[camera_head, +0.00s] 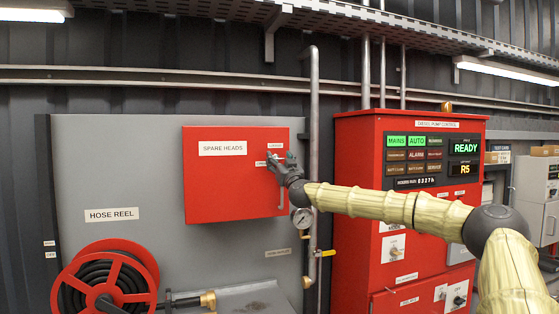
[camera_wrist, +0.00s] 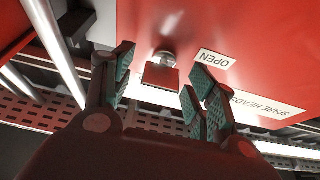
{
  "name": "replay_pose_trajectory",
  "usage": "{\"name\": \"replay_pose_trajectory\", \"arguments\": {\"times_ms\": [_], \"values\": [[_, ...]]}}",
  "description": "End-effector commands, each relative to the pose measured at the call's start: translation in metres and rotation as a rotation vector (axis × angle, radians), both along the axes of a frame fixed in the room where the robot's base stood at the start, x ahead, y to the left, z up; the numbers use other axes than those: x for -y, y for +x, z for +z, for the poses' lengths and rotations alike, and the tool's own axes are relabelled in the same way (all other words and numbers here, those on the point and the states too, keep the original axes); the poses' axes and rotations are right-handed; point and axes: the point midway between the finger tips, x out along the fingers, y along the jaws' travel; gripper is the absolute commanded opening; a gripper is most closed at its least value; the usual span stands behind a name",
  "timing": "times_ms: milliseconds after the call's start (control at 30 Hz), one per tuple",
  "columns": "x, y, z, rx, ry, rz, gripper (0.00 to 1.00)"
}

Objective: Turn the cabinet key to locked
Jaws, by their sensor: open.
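The red cabinet (camera_head: 225,185) labelled SPARE HEADS hangs on the grey panel in the head view. My gripper (camera_head: 273,158) is at its upper right, in front of the lock area, and hides the key there. In the wrist view, the key (camera_wrist: 161,75) has a flat squarish bow and sits in a round silver lock (camera_wrist: 166,56) on the red door. My gripper (camera_wrist: 158,95) is open, with teal-padded fingers on both sides of the key, apart from it. An OPEN label (camera_wrist: 215,59) is beside the lock; the picture is upside down.
A vertical grey pipe (camera_head: 314,120) with a pressure gauge (camera_head: 302,218) runs just right of the cabinet. The red pump controller (camera_head: 360,170) stands farther right, behind my arm. A hose reel (camera_head: 105,285) is at lower left.

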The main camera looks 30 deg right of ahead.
Motion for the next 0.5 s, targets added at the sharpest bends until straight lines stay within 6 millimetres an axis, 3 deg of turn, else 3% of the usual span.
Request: {"name": "replay_pose_trajectory", "arguments": {"times_ms": [233, 400, 500], "values": [[0.0002, 0.0003, -0.0002, 0.000, 0.000, 0.000, 0.55], [0.0002, 0.0002, -0.0002, 0.000, 0.000, 0.000, 0.24], [0.0004, 0.0001, -0.0002, 0.000, 0.000, -0.001, 0.12]]}}
